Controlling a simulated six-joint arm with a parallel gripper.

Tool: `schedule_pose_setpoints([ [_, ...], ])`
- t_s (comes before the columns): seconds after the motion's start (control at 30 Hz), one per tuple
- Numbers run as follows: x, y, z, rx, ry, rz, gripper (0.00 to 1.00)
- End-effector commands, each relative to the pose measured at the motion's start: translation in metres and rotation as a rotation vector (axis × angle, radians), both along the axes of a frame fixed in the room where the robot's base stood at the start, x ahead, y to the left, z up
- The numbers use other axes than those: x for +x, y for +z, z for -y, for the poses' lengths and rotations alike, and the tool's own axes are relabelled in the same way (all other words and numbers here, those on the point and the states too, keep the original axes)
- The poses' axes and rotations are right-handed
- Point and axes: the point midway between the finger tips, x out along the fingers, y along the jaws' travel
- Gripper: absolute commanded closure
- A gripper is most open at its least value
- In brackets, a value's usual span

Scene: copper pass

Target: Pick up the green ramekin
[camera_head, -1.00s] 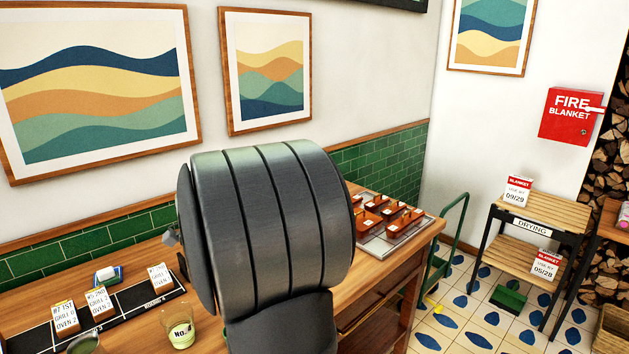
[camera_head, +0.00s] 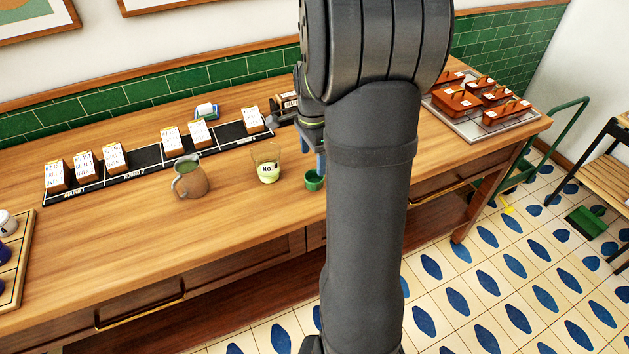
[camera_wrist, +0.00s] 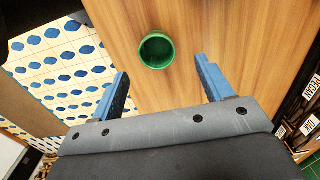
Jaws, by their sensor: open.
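The green ramekin (camera_head: 314,180) stands upright on the wooden counter, near its front edge and just left of my arm in the head view. In the wrist view the ramekin (camera_wrist: 156,50) is seen from above and looks empty. My gripper (camera_wrist: 163,80) is open, with its two blue fingers apart and nothing between them. The ramekin lies beyond the fingertips in that view, between their lines and nearer the left finger. In the head view my gripper (camera_head: 320,160) hangs above and close to the ramekin, partly hidden by my arm.
A labelled glass (camera_head: 267,170) and a brown jug (camera_head: 187,180) stand left of the ramekin. A black ticket rail (camera_head: 145,165) with several white cards runs behind them. A tray (camera_head: 470,127) of copper pans sits at the counter's right end.

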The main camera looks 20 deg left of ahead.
Motion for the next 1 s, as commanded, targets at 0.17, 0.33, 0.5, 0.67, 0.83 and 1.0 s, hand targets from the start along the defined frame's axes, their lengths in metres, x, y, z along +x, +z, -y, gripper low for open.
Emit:
schedule_pose_setpoints([
  [0.17, 0.000, -0.019, 0.000, -0.001, 0.000, -0.001, 0.27],
  [0.33, -0.001, -0.032, 0.002, -0.002, -0.001, -0.003, 0.27],
  [0.5, -0.003, -0.059, 0.005, -0.002, -0.001, -0.004, 0.27],
  [0.67, -0.002, -0.072, 0.005, -0.001, -0.002, -0.004, 0.27],
  [0.83, -0.002, -0.073, 0.005, 0.001, -0.002, -0.002, 0.27],
  [1.0, -0.002, -0.073, 0.005, 0.001, -0.001, -0.002, 0.49],
])
